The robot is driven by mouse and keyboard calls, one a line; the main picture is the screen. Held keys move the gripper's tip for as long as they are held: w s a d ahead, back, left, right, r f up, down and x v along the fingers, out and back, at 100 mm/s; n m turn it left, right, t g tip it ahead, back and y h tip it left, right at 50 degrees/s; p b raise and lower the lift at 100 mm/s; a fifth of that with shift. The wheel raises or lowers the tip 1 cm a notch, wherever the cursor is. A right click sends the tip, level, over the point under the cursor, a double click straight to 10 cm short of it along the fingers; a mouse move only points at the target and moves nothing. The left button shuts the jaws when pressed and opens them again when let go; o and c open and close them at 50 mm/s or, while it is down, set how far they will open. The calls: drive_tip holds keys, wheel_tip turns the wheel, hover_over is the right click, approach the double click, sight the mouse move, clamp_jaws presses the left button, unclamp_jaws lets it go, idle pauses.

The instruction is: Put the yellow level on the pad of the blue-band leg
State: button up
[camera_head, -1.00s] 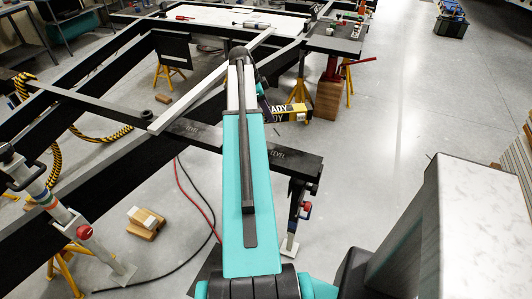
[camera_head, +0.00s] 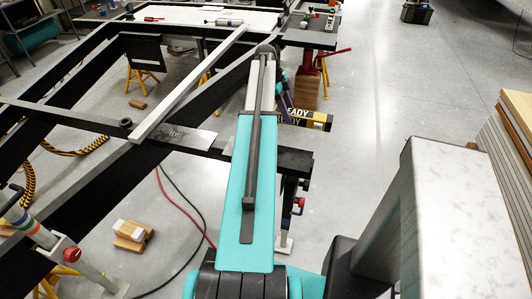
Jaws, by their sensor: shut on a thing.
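A short yellow-and-dark bar lettered READY, which looks like the yellow level (camera_head: 321,121), sticks out right of my forearm, above the floor. My gripper is mostly hidden behind the forearm, so its fingers do not show; the bar appears held there. A leg (camera_head: 289,214) with a red knob hangs under the right end of the black beam, its pale pad (camera_head: 284,243) on the floor; a small bluish part shows near its top. Another leg (camera_head: 36,235) at the lower left has coloured bands, a red knob and a floor pad (camera_head: 115,289). I cannot tell for certain which has the blue band.
The black chassis beam (camera_head: 216,145) crosses below my arm. A wood block (camera_head: 132,236) and red and black cables lie on the floor between the legs. A pale-topped cabinet (camera_head: 451,190) and stacked boards (camera_head: 506,160) stand right. The floor right of the beam is clear.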

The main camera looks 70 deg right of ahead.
drive_tip(key=shift+w+a, duration=0.1)
drive_tip(key=w+a+p, duration=0.1)
drive_tip(key=a, duration=0.4)
drive_tip(key=w+a+f+p, duration=0.1)
drive_tip(key=w+a+p, duration=0.1)
drive_tip(key=a, duration=0.3)
drive_tip(key=w+a+p, duration=0.1)
drive_tip(key=w+a, duration=0.1)
drive_tip(key=a, duration=0.2)
drive_tip(key=shift+w+a+f, duration=0.2)
drive_tip(key=shift+a, duration=0.2)
drive_tip(key=shift+w+a, duration=0.1)
drive_tip(key=shift+f, duration=0.15)
drive_tip(key=shift+f+p, duration=0.95)
drive_tip(key=shift+f, duration=0.7)
drive_tip(key=shift+f, duration=0.15)
drive_tip(key=o, duration=1.3)
drive_tip(key=shift+r, duration=0.2)
drive_tip(key=shift+b+v, duration=1.65)
drive_tip(key=shift+v, duration=4.3)
